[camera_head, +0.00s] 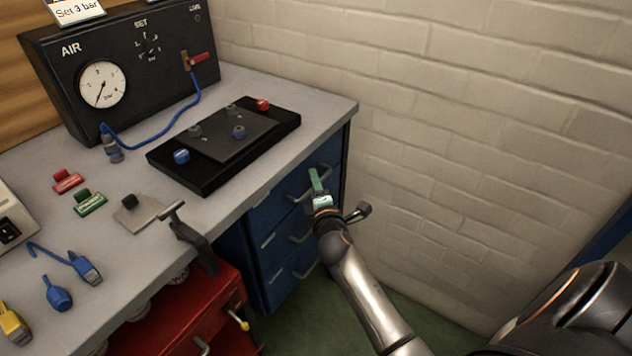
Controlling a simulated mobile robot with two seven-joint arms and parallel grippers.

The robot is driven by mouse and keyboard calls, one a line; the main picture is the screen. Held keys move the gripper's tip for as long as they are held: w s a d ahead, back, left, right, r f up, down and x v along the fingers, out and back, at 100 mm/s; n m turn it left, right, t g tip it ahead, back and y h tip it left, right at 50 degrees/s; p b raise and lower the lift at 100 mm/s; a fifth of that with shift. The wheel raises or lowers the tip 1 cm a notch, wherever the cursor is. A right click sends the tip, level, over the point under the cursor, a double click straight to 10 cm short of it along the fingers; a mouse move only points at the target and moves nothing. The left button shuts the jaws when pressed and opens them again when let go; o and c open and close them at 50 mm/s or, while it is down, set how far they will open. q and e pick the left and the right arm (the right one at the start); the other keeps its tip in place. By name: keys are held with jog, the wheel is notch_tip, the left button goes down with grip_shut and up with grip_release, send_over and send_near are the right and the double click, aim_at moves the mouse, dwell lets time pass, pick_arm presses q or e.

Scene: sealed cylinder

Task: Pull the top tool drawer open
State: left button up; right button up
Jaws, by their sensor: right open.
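The blue drawer cabinet (262,291) stands under the right end of the grey bench, with several drawers and pale bar handles. The top tool drawer (284,199) is just below the bench top and looks shut, its front flush with the cabinet. Its handle (297,197) is beside my right gripper (316,182). My right gripper has green fingers, is open and sits at the drawer front. The fingers overlap the right end of the handle in view; I cannot tell whether they touch it or stand around it. My left gripper is not in view.
The bench top (236,207) carries a black air panel (130,60), a black plate fixture (230,145) and small tools. A red tool chest (185,318) stands below. The brick wall (450,150) is close on the right.

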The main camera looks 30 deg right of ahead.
jog(key=shift+c, duration=0.2)
grip_shut()
dwell(1.2)
